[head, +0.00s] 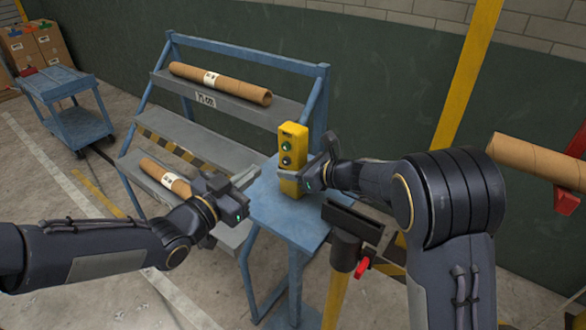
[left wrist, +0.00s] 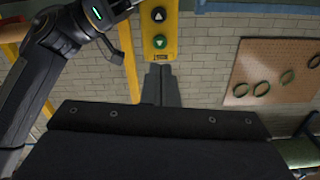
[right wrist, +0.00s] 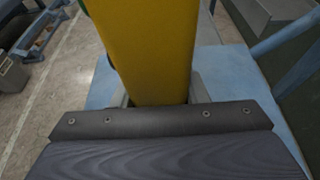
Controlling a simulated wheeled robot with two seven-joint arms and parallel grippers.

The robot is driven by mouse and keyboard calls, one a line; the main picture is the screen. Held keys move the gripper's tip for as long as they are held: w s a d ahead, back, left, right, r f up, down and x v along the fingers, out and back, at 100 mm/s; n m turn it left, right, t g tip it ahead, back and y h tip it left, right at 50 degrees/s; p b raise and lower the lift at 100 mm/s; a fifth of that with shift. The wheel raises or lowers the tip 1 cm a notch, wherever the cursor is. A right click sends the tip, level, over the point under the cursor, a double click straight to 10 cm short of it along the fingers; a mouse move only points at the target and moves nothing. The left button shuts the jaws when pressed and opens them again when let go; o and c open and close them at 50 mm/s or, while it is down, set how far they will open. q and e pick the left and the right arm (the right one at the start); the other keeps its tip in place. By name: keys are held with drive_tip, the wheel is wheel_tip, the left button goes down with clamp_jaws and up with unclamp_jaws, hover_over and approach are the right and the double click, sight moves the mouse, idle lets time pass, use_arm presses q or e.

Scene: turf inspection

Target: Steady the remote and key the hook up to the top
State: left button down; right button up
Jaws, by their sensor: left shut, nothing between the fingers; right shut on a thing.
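The remote is a yellow upright box (head: 291,166) with round buttons on its front, standing on a small blue stand. My right gripper (head: 304,172) is shut around it from the right. The right wrist view shows the yellow body (right wrist: 150,50) between its fingers. My left gripper (head: 248,178) is shut and empty, left of the remote, its tips pointing towards it. In the left wrist view its closed fingers (left wrist: 160,70) are just below the green button (left wrist: 159,41); a white button (left wrist: 158,15) is further up. Whether they touch cannot be told. No hook shows.
The blue stand (head: 270,205) has bare top around the remote. A grey-shelved blue rack (head: 200,135) with cardboard tubes stands behind. A dark-topped post with a red lever (head: 362,267) is close right. A blue cart (head: 75,125) is far left.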

sight(286, 147)
idle(0.5)
use_arm(q)
wheel_tip(286, 147, up, 4)
drive_tip(key=w+d+n+t+y, duration=0.1)
drive_tip(key=d+n+t+y, duration=0.2)
drive_tip(key=n, duration=0.5)
drive_tip(key=shift+s+a+f+n+g+y, duration=0.1)
drive_tip(key=shift+s+a+f+n+y, duration=0.45)
drive_tip(key=shift+n+y, duration=1.35)
drive_tip(key=shift+s+a+f+n+g+y, duration=0.1)
drive_tip(key=shift+s+a+f+n+y, duration=0.2)
drive_tip(key=shift+f+n+y, duration=1.1)
drive_tip(key=shift+s+a+f+n+g+y, duration=0.1)
drive_tip(key=shift+s+a+n+y, duration=0.35)
drive_tip(key=shift+n+y, duration=2)
drive_tip(key=shift+n+h, duration=0.45)
drive_tip(key=w+d, duration=0.5)
drive_tip(key=w, duration=0.2)
drive_tip(key=shift+w+d, duration=0.1)
drive_tip(key=shift+d, duration=0.05)
drive_tip(key=shift+w+d, duration=0.2)
drive_tip(key=shift+w, duration=0.1)
